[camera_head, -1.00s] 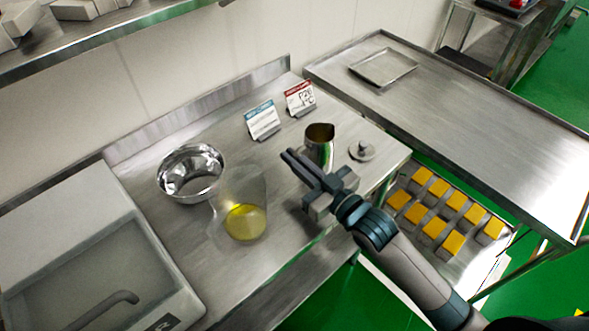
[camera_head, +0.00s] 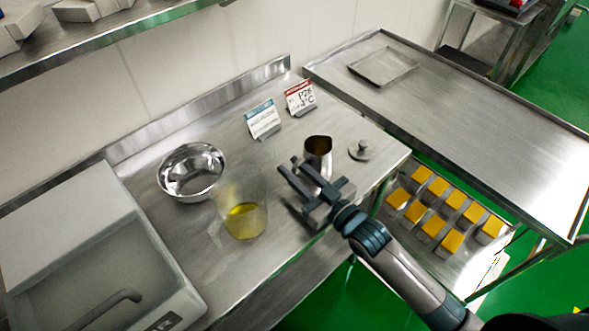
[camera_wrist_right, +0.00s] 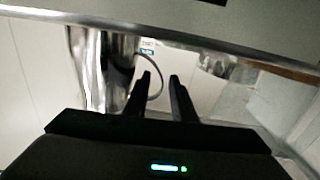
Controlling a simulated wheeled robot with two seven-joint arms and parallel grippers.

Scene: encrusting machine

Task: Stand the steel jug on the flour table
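The steel jug (camera_head: 319,153) stands upright on the steel table (camera_head: 232,142), with its dark open mouth facing up. My right gripper (camera_head: 295,172) is open and empty, just in front and to the left of the jug in the head view. In the right wrist view the jug (camera_wrist_right: 92,65) shows left of the two spread fingers (camera_wrist_right: 160,82), with its thin curved handle near the left fingertip. The fingers do not visibly hold anything. My left gripper is not in view. I cannot tell which surface is the flour table.
A clear pitcher with yellow liquid (camera_head: 243,217) and a steel bowl (camera_head: 191,171) stand left of the gripper. A small lid (camera_head: 362,150) lies right of the jug. Two sign cards (camera_head: 263,119) stand behind. The right-hand table (camera_head: 470,120) is mostly bare, with a shallow tray (camera_head: 384,66).

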